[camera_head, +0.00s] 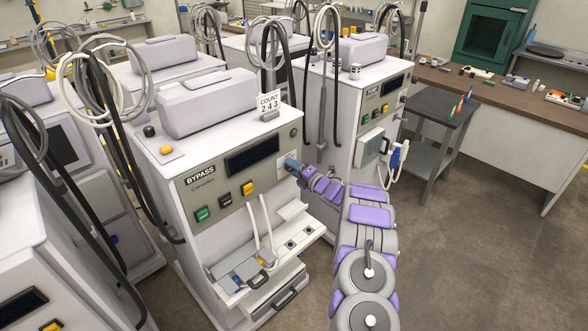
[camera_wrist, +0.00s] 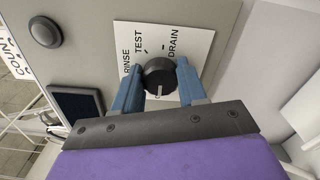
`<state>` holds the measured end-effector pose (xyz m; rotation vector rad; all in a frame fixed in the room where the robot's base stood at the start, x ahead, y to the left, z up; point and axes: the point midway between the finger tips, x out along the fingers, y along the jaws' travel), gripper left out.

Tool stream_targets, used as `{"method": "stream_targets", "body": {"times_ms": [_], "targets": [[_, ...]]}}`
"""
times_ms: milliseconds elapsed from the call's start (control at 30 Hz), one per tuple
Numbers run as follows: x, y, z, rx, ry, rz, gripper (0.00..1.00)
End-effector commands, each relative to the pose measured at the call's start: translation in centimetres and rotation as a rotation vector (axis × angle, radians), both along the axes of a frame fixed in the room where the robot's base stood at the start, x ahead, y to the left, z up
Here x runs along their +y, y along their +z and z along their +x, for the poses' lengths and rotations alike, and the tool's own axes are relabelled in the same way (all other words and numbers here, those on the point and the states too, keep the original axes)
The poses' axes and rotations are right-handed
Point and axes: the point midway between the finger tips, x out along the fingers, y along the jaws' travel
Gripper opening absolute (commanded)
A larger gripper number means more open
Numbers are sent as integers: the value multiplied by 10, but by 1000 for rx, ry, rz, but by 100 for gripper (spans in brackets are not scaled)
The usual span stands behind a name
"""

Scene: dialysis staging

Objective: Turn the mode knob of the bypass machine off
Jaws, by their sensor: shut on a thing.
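The bypass machine (camera_head: 165,172) is the white cabinet at centre-left in the head view, with a "BYPASS" label on its front. My gripper (camera_head: 292,167) reaches the right side of its front panel and hides the knob there. In the wrist view the black round mode knob (camera_wrist: 158,74) sits on a white dial plate (camera_wrist: 150,38). The blue fingers of my gripper (camera_wrist: 157,80) are on both sides of the knob, shut on it. RINSE, TEST and DRAIN show on the plate. The knob's white mark points toward my gripper's palm; the marking there is hidden.
The bypass panel has a dark display (camera_head: 251,152), a green button (camera_head: 202,214) and a yellow button (camera_head: 247,188). An open tray (camera_head: 290,235) juts out below. A similar machine (camera_head: 340,95) stands behind to the right. A grey side table (camera_head: 440,108) stands farther right. Floor at lower right is clear.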

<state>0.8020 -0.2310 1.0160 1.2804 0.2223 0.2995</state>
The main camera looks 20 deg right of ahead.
Motion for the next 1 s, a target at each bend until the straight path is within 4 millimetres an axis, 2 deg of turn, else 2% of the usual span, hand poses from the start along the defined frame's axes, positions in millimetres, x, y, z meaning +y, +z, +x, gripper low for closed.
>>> {"method": "stream_targets", "body": {"times_ms": [33,133,167,400,767,867,1000], "targets": [[2,-6,-1,11,3,-1,11],[2,-6,-1,11,3,-1,11],[2,-7,-1,11,3,-1,43],[2,-4,-2,6,2,0,66],[-3,-1,-7,4,-1,0,67],[-8,0,-17,4,-3,2,67],[-17,1,-42,2,-3,3,67]]}}
